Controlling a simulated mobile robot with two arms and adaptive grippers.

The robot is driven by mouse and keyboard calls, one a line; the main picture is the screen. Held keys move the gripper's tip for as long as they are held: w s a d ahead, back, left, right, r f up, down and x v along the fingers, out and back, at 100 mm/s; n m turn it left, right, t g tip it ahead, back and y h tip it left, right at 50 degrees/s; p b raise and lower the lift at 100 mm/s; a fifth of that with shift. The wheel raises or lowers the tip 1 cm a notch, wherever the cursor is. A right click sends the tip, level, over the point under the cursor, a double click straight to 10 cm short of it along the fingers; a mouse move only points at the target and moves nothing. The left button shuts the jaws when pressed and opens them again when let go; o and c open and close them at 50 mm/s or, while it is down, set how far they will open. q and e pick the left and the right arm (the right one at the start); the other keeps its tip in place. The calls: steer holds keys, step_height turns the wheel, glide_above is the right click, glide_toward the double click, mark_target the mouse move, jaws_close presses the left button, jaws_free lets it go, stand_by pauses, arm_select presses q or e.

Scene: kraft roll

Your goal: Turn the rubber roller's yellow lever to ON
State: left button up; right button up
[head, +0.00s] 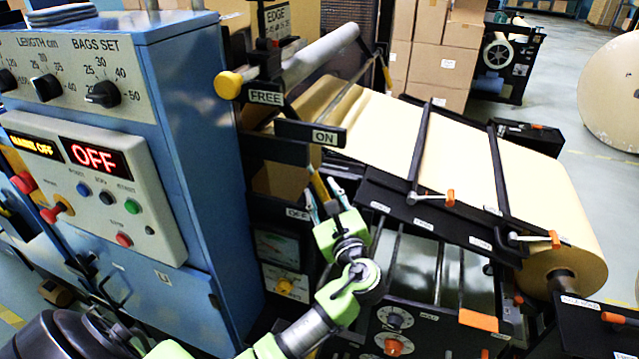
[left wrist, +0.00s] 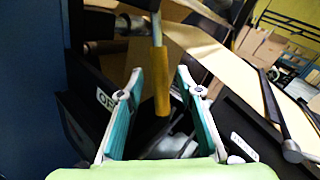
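The yellow lever (head: 319,186) hangs from the dark frame of the roller machine, below the ON label (head: 324,137) and beside the OFF label (head: 297,213). In the left wrist view its yellow grip (left wrist: 161,80) hangs from a metal rod, and the partly covered OFF label (left wrist: 105,100) is at the left. My left gripper (head: 325,197) is open, with its teal fingers (left wrist: 158,80) on either side of the yellow grip. A gap shows between the grip and each finger. My right gripper is not in view.
A blue cabinet with a control panel (head: 95,175) reading OFF stands close at the left. A kraft paper web (head: 390,125) runs to a roll at the right, crossed by black bars with orange-tipped handles. A FREE label (head: 265,97) sits above the lever.

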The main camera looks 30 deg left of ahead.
arm_select(q)
steer(key=shift+x, duration=1.4)
jaws_close()
